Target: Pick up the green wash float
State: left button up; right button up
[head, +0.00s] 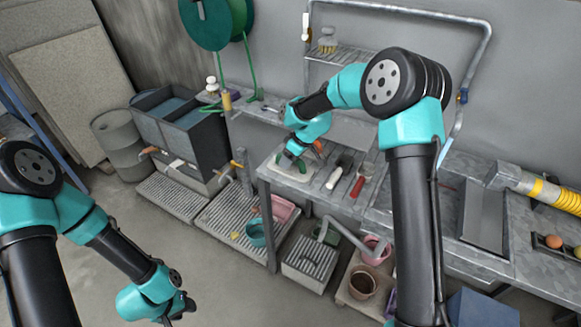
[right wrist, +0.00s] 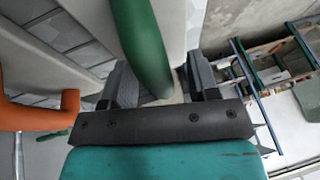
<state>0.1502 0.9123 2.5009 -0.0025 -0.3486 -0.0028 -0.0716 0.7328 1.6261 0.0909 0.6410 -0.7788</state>
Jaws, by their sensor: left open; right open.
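The green wash float shows in the right wrist view as a rounded green handle (right wrist: 143,42) reaching down between the two finger pads of my right gripper (right wrist: 160,85). The fingers are apart, one on each side of the handle; I cannot tell whether either touches it. In the head view my right gripper (head: 288,158) points down over a pale tray (head: 290,172) on the metal bench, and the gripper mostly hides the float there. My left gripper (head: 182,308) is at the bottom left, above the floor and away from the bench, open and empty.
An orange curved handle (right wrist: 40,115) is close beside my right gripper in the wrist view. A white-handled tool (head: 334,178) and a red-handled tool (head: 357,187) lie right of the tray. Dark water tanks (head: 185,125) stand left. A wire shelf (head: 345,58) is behind.

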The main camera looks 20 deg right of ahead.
jog(key=shift+c, duration=0.2)
grip_shut()
dwell(0.6)
jog(key=shift+r, duration=0.15)
jog(key=shift+r, duration=0.25)
jog(key=shift+s+a+r, duration=0.1)
jog(key=shift+s+r, duration=0.1)
jog(key=shift+r, duration=0.55)
jog(key=shift+s+a+r, duration=0.1)
jog(key=shift+s+r, duration=0.1)
jog(key=shift+r, duration=0.5)
jog(key=s+a+r, duration=0.1)
jog(key=s+a, duration=0.3)
jog(key=s, duration=1)
jog(key=shift+s+r, duration=0.15)
jog(key=shift+s, duration=0.15)
